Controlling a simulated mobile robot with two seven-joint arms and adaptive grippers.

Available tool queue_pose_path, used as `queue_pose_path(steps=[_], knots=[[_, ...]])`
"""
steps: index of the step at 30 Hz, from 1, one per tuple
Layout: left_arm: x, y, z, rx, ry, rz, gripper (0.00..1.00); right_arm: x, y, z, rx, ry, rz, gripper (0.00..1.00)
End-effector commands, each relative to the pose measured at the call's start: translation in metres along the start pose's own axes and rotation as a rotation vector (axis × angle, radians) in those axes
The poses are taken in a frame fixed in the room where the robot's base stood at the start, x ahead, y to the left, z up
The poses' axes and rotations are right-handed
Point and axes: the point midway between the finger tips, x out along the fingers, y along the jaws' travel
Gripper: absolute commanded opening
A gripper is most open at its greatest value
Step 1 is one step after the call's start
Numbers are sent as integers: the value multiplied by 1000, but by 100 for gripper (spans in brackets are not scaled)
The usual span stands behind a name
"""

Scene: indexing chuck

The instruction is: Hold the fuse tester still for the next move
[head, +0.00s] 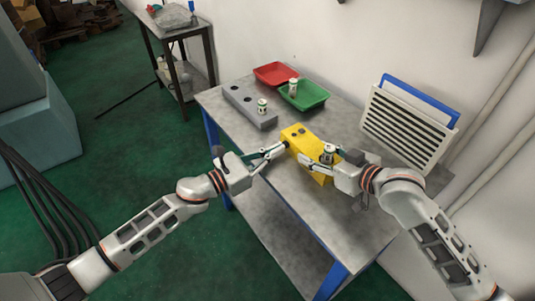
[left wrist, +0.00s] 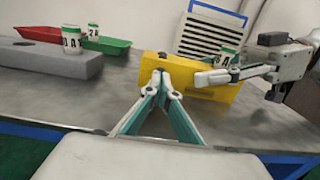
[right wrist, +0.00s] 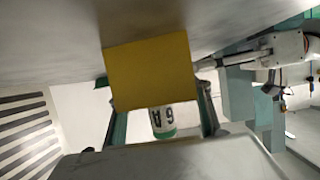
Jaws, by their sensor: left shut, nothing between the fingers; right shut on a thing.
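The yellow fuse tester (head: 298,136) lies on the metal table, and its end face shows in the right wrist view (right wrist: 150,72). My right gripper (head: 317,160) is shut on its right end, with a finger on either side. A white and green fuse (head: 327,153) stands upright on the tester at that end and also shows between the fingers in the right wrist view (right wrist: 162,118). My left gripper (head: 281,151) is shut and empty. Its tips (left wrist: 166,82) are at the tester's left end by a dark round part; I cannot tell whether they touch it.
A grey block (head: 249,106) with dark holes holds one fuse (head: 262,106). Behind it are a red tray (head: 276,73) and a green tray (head: 310,97) with another fuse (head: 293,86). A white slatted panel (head: 405,130) stands at the right. The front tabletop is clear.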

Motion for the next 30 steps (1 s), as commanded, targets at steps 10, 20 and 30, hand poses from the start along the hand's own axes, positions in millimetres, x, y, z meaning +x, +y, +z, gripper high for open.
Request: queue_pose_path(steps=[10,20,30], knots=[[2,0,0,0,0,0,0,0,0,1,0,-1,1,21],[20,0,0,0,0,-1,0,0,-2,1,1,-1,-3,21],[12,-1,0,-1,-1,-2,0,1,-6,1,3,0,-10,21]])
